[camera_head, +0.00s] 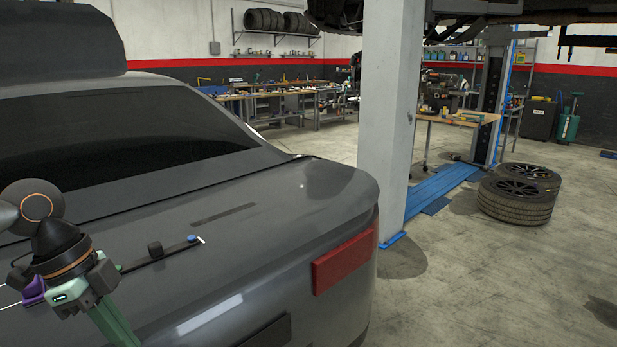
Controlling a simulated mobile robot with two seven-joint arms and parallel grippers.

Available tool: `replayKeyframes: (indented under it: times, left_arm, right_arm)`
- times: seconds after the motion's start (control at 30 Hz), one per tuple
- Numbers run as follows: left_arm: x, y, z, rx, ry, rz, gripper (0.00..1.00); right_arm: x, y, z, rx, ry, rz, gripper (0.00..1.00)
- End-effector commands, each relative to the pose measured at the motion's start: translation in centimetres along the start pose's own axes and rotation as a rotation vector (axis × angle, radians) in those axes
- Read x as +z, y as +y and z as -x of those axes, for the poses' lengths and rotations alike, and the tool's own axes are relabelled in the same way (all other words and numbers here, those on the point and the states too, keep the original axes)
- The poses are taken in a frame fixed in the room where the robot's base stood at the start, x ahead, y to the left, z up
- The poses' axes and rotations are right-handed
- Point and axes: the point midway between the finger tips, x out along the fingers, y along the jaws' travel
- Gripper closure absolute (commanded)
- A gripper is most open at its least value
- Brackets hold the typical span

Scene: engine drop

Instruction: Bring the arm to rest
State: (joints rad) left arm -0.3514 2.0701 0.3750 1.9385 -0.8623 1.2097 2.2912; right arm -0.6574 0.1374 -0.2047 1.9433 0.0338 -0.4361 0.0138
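My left arm comes in from the left edge, and its gripper (88,288) is low in the view, in front of the grey car (250,235). The gripper has green and grey parts, with a green piece running down out of the bottom edge. I cannot make out both fingertips, so I cannot tell whether it is open or shut. A thin dark bar (172,248) with a black knob and a blue end shows to its right, against the car's rear; whether it touches the gripper is unclear. My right gripper is not in view.
The car's rear fills the left and middle. A white pillar (386,120) stands just right of it. Stacked tyres (516,201) lie on the floor at right, near a blue lift base (437,192). Workbenches stand at the back. The floor (480,290) at lower right is clear.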

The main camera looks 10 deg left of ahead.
Motion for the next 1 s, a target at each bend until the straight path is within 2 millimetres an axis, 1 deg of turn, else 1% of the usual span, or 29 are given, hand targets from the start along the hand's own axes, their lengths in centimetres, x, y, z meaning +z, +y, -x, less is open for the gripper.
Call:
replayKeyframes:
  times: [0.03, 0.13, 0.23, 0.37, 0.5, 0.57, 0.67, 0.77, 0.87, 0.9, 0.97, 1.0]
  left_arm:
    - [-0.1, -0.1, -0.8, 0.009, 0.087, -0.010, 1.00]
    - [-0.7, -0.5, -2.2, -0.002, 0.271, -0.038, 1.00]
    - [-1.1, -1.1, -3.6, -0.048, 0.473, -0.050, 1.00]
    - [-1.1, -2.5, -5.4, -0.170, 0.719, -0.028, 1.00]
    - [-0.1, -3.9, -7.4, -0.344, 0.903, 0.049, 1.00]
    - [0.7, -4.4, -8.5, -0.423, 0.955, 0.098, 1.00]
    - [2.3, -4.9, -10.8, -0.559, 1.006, 0.203, 1.00]
    - [4.1, -4.9, -13.8, -0.681, 1.007, 0.326, 1.00]
    - [5.8, -4.1, -17.5, -0.772, 0.963, 0.461, 1.00]
    - [6.3, -3.4, -19.2, -0.796, 0.936, 0.514, 1.00]
    - [7.0, -2.3, -21.8, -0.821, 0.884, 0.595, 1.00]
    - [7.2, -1.3, -23.6, -0.828, 0.847, 0.646, 1.00]
  right_arm:
    - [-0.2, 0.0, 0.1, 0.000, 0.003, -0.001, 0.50]
    - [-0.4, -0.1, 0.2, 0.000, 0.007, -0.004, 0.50]
    - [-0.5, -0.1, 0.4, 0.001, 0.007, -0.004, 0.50]
    - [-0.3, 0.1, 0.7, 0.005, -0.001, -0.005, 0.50]
    - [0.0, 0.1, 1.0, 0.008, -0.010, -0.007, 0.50]
    - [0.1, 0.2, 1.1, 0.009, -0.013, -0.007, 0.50]
    - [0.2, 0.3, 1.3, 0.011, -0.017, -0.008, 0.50]
    - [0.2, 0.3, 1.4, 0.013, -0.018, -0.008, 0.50]
    - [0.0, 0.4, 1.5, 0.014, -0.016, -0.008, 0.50]
    - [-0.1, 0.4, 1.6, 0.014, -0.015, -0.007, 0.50]
    - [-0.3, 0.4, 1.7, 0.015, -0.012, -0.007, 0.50]
    - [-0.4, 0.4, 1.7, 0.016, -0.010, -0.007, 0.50]
